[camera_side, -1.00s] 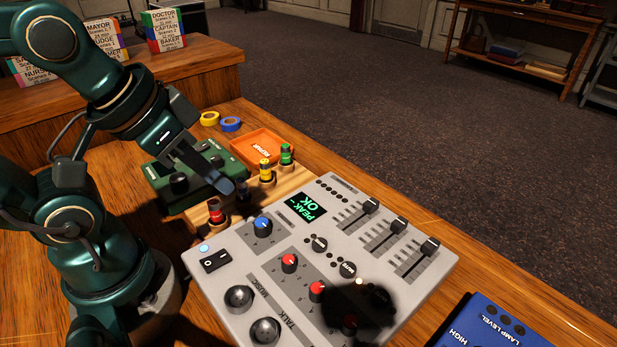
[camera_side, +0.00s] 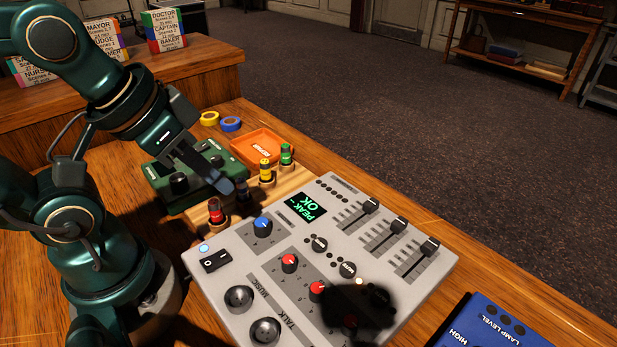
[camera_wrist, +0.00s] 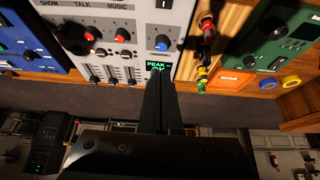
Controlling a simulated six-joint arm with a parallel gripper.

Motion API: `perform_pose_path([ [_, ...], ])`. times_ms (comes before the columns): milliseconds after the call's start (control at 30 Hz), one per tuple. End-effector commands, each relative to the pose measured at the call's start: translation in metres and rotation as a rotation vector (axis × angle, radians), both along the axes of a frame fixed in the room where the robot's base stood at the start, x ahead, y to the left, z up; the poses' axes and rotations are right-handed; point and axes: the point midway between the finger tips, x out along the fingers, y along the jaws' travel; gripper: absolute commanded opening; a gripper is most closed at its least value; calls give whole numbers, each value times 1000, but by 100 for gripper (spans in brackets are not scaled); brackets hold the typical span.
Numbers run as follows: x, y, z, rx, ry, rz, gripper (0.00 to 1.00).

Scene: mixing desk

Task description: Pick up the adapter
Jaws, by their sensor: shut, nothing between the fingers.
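Several small plug-like pieces stand upright in a wooden rack (camera_side: 290,184); I cannot tell for sure which is the adapter. A red-topped one (camera_side: 216,211) is at the near end, with a yellow one (camera_side: 265,171) and a green one (camera_side: 286,154) farther along. A dark one (camera_side: 243,194) between red and yellow is partly hidden by my gripper. The red one (camera_wrist: 207,25) and yellow one (camera_wrist: 202,73) also show in the wrist view. My gripper (camera_side: 227,187) is shut and empty, above the rack beside the dark piece in the side view.
A grey mixer (camera_side: 225,258) with knobs and faders lies beside the rack; a dark patch (camera_side: 358,306) covers part of it. A green box (camera_side: 178,186), an orange REPAIR tray (camera_side: 262,143), yellow tape (camera_side: 209,118) and blue tape (camera_side: 231,124) are behind. A blue box (camera_side: 470,325) is front right.

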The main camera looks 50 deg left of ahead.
Motion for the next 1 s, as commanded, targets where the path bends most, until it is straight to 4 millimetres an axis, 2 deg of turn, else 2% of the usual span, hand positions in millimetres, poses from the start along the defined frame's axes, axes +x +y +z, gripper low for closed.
perform_pose_path([
  [33,0,0,0,0,0,0,8],
  [167,0,0,0,0,0,0,57],
  [200,0,0,0,0,0,0,62],
  [567,-4,3,-2,32,22,-32,62],
  [667,-7,18,-1,139,66,-96,62],
  [867,-9,44,-8,367,283,-297,62],
  [1000,-3,60,-13,526,450,-456,62],
])
